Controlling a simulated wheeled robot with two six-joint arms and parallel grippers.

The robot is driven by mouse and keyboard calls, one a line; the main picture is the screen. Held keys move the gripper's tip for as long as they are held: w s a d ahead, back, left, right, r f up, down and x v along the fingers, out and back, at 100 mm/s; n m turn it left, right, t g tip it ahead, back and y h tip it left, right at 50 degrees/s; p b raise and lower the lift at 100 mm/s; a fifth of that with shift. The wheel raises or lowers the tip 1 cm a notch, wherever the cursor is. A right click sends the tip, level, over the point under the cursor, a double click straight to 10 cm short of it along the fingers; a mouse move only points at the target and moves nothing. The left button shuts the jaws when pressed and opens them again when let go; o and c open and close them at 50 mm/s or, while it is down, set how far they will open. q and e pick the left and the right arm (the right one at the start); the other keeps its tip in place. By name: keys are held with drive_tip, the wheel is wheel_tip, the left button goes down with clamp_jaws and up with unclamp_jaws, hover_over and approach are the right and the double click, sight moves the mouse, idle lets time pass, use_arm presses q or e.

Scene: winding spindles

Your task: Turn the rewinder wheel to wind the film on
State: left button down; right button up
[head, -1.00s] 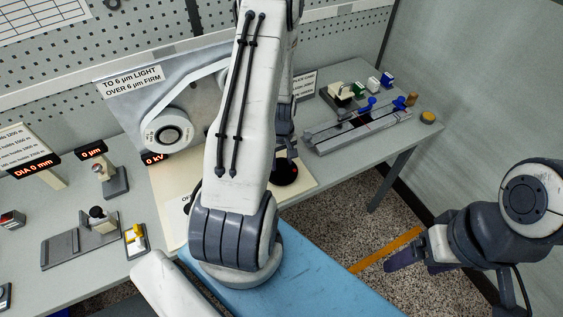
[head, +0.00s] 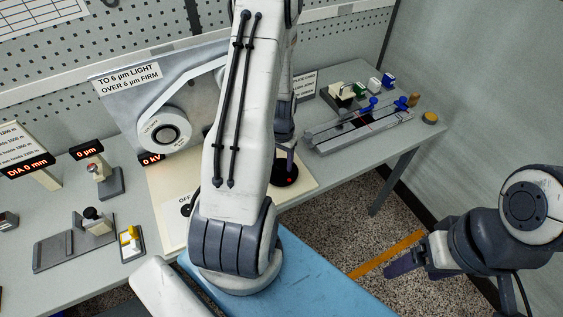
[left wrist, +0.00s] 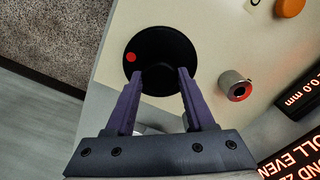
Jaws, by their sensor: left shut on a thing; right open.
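The rewinder wheel (head: 280,178) is a black disc with a red dot near its rim, on the pale board beside my left forearm. In the left wrist view the wheel (left wrist: 160,45) lies at the fingertips, its red dot at the left. My left gripper (left wrist: 161,72) is shut on the wheel's middle, its purple fingers a little apart; what exactly lies between them is hard to see. In the head view my arm hides most of this gripper. A white film reel (head: 166,130) with a pale film strip stands on the grey panel. My right gripper (head: 392,267) is open and empty, off the table.
A splicing rail (head: 360,130) with blue clamps lies at the right of the table. Small stands (head: 97,170), a flat grey fixture (head: 60,250) and a yellow switch (head: 131,238) stand at the left. A small metal knob (left wrist: 236,85) sits close to my left fingers.

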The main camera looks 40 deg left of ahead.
sight(282, 163)
use_arm(q)
drive_tip(key=m, duration=0.5)
drive_tip(key=shift+b, duration=0.4)
drive_tip(key=shift+m, duration=0.3)
drive_tip(key=shift+c, duration=1.3)
unclamp_jaws()
wheel_tip(282, 163, up, 10)
drive_tip(key=b, duration=0.1)
drive_tip(key=shift+r+b, duration=0.25)
drive_tip(key=shift+b, duration=0.15)
